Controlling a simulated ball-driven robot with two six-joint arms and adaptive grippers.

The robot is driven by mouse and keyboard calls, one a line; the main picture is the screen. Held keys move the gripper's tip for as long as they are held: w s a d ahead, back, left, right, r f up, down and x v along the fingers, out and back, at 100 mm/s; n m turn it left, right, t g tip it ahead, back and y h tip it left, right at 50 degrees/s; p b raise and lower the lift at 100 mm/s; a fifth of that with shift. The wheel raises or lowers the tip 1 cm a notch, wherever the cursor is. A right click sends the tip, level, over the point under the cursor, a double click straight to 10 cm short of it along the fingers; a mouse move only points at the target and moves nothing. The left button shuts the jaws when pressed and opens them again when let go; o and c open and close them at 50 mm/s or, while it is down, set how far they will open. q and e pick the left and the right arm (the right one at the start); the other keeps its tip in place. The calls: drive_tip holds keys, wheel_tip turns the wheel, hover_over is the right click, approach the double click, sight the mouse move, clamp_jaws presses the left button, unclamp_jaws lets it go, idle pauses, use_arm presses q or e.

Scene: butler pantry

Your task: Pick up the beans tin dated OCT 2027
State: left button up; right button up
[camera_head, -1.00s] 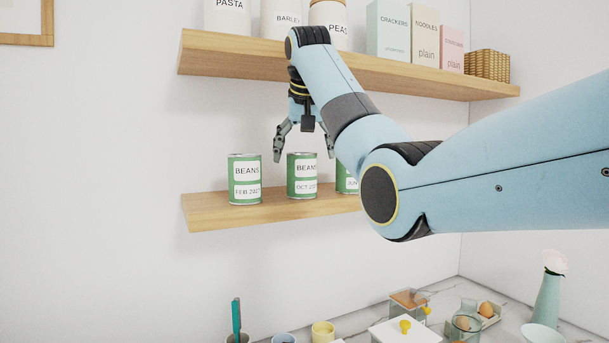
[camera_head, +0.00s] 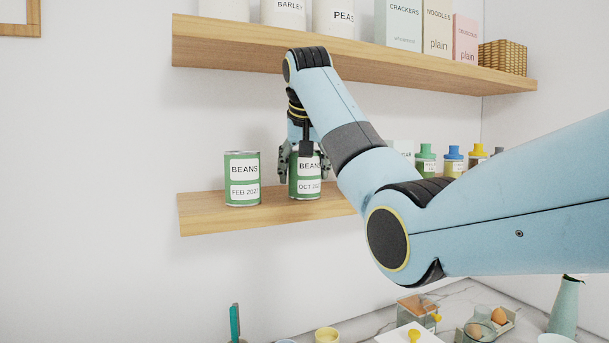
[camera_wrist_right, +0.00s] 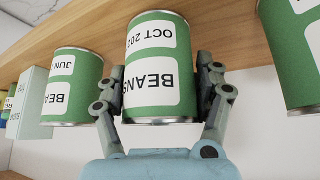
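The green beans tin labelled OCT 202-something (camera_head: 306,188) stands upright on the lower shelf; the last digit of its date is covered in the head view. In the right wrist view the same tin (camera_wrist_right: 158,60) appears upside down, with its label facing me. My right gripper (camera_head: 305,168) has come down around it from above. In the wrist view, its fingers (camera_wrist_right: 160,82) lie against both sides of the tin, and the grip looks closed. The FEB 2027 beans tin (camera_head: 242,179) stands to the left, apart. My left gripper is not in view.
A JUN beans tin (camera_wrist_right: 71,86) stands close beside the held tin; my arm hides it in the head view. The lower shelf (camera_head: 215,214) and the upper shelf (camera_head: 230,48) bound the space. Capped bottles (camera_head: 425,160) stand farther right. A counter with small items lies below.

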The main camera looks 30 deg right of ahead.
drive_tip(key=shift+s+f, duration=0.1)
drive_tip(key=c, duration=0.8)
